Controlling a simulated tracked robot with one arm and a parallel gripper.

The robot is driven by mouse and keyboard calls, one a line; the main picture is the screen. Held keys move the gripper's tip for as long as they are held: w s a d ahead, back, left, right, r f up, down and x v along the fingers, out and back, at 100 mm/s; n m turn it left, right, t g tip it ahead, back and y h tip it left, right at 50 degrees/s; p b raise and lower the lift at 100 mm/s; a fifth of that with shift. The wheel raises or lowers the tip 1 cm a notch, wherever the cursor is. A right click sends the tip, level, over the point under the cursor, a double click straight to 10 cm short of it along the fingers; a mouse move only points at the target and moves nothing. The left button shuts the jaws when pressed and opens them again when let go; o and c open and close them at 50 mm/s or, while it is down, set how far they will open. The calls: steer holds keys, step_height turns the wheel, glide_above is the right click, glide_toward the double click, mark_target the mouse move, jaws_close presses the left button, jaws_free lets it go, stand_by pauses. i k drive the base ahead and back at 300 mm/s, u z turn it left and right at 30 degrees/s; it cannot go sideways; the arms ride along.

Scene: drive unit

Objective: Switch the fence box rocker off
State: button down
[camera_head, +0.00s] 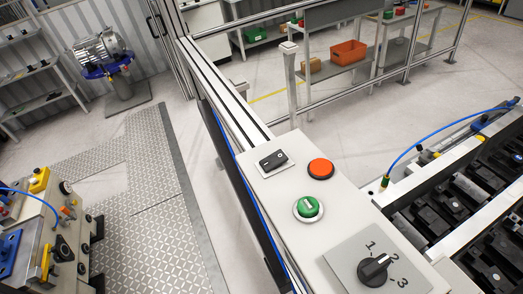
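The fence box (286,196) is a long pale box running from the centre to the lower right. Its black rocker (273,160) sits on a light plate near the far end of the top face. The rocker carries small white marks, too small to read for on or off. An orange-red round button (320,168) is to its right, and a green lit button (308,207) is nearer. A black rotary knob (374,269) marked 1, 2, 3 is at the near end. My gripper is not in view, and nothing touches the rocker.
A metal fence rail (231,93) runs behind the box. A machine bed with black parts (453,203) and a blue hose lies at right. Another machine (48,221) stands at lower left. Checker-plate floor (155,180) between is clear. Shelves with bins stand behind.

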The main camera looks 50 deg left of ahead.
mark_target(275, 161)
steer(key=u, duration=2.6)
steer(key=k, duration=0.75)
steer(key=z, duration=1)
steer(key=i, duration=1)
steer(key=z, duration=0.05)
